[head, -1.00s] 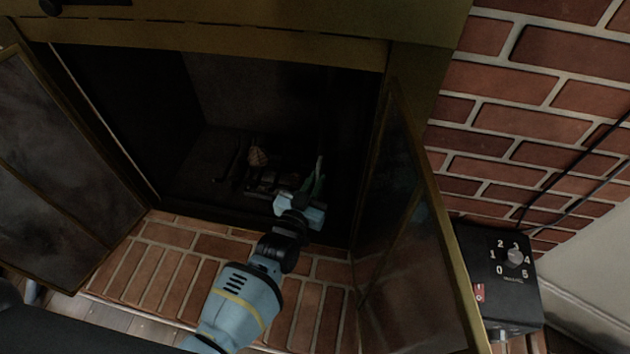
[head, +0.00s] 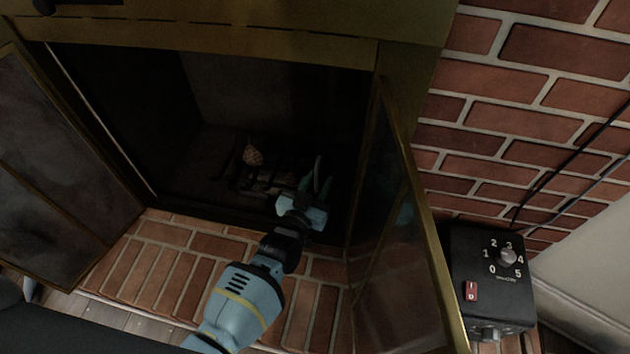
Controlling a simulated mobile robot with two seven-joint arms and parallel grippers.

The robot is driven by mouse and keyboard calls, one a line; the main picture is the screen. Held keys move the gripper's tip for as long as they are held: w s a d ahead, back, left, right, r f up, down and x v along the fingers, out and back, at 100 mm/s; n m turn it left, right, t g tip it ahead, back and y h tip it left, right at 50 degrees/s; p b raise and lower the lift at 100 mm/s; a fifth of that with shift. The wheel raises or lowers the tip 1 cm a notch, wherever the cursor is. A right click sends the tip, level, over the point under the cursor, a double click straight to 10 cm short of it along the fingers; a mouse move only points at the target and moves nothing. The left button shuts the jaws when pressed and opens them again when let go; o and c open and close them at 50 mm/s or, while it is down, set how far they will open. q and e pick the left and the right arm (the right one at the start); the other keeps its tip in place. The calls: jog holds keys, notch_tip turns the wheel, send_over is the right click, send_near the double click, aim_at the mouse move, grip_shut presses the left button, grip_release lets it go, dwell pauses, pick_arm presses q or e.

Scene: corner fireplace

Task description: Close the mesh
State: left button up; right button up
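The fireplace opening (head: 235,95) is dark, and I cannot make out a mesh in it clearly. Its left glass door (head: 62,165) and right glass door (head: 395,235) both stand swung open. My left gripper (head: 315,184) is at the front right of the opening, left of the right door. Its fingertips point into the dark, and I cannot tell whether they are apart or holding anything. My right gripper is not in view.
Logs (head: 270,180) and a pine cone (head: 253,155) lie inside the firebox. A brick hearth (head: 165,265) runs in front. A black control box (head: 490,275) with a dial stands right of the open right door, by the brick wall (head: 520,110).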

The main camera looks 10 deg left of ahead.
pick_arm(q)
jog(key=shift+a, duration=0.15)
jog(key=p+v, duration=0.1)
jog(key=v, duration=0.6)
jog(key=shift+s+p, duration=0.4)
